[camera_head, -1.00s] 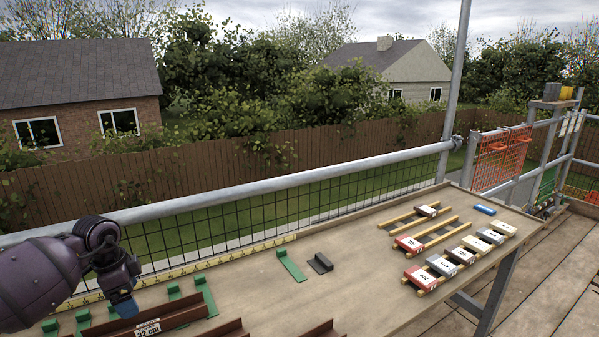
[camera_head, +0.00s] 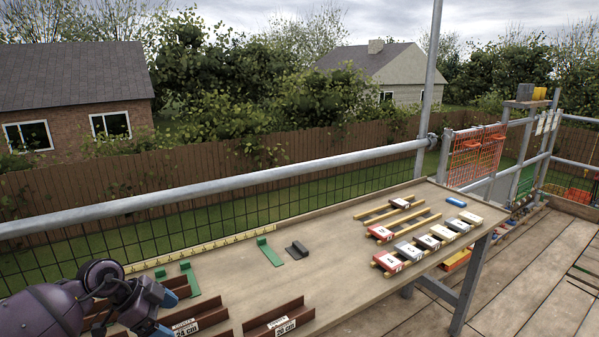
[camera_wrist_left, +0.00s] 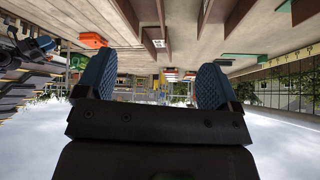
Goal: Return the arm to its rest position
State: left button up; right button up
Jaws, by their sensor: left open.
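My left arm, dark purple, comes in at the lower left of the head view. Its gripper (camera_head: 157,312) is over the left end of the workbench (camera_head: 340,262), close to the brown channels. In the left wrist view the two blue fingers of the left gripper (camera_wrist_left: 155,88) stand wide apart with nothing between them. That view looks along the bench, upside down.
Brown channels marked 24 cm (camera_head: 187,327) and 28 cm (camera_head: 283,322) lie at the near edge. A green piece (camera_head: 268,252) and a dark block (camera_head: 297,250) lie mid-bench. Numbered blocks on wooden strips (camera_head: 428,243) lie right. A guard rail (camera_head: 250,176) runs behind.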

pick_arm(q)
jog(key=s+d+r+t+h, duration=0.2)
jog(key=d+r+t+h, duration=0.1)
jog(key=d+t+h, duration=0.15)
jog(key=s+d+r+t+h, duration=0.3)
jog(key=d+t, duration=0.1)
jog(key=d, duration=0.2)
jog(key=s+a+f+n+t+y, duration=0.1)
jog(key=s+a+f+n+y, duration=0.3)
jog(key=s+a+n+y, duration=0.35)
jog(key=s+a+f+n+t+y, duration=0.2)
jog(key=s+a+f+n+y, duration=0.25)
jog(key=n+y, duration=0.5)
jog(key=s+d+f+m+g+h, duration=0.1)
jog(key=s+f+g, duration=0.3)
jog(key=s, duration=0.5)
jog(key=s+d+f+m+g+h, duration=0.1)
jog(key=s+d+f+g, duration=0.1)
jog(key=s+g, duration=0.65)
jog(key=w+f+m+t, duration=0.1)
jog(key=w+f+t, duration=0.4)
jog(key=f+t, duration=0.4)
jog(key=shift+w+a+f+t+h, duration=0.15)
jog(key=shift+w+f+t+h, duration=0.2)
jog(key=shift+f, duration=0.25)
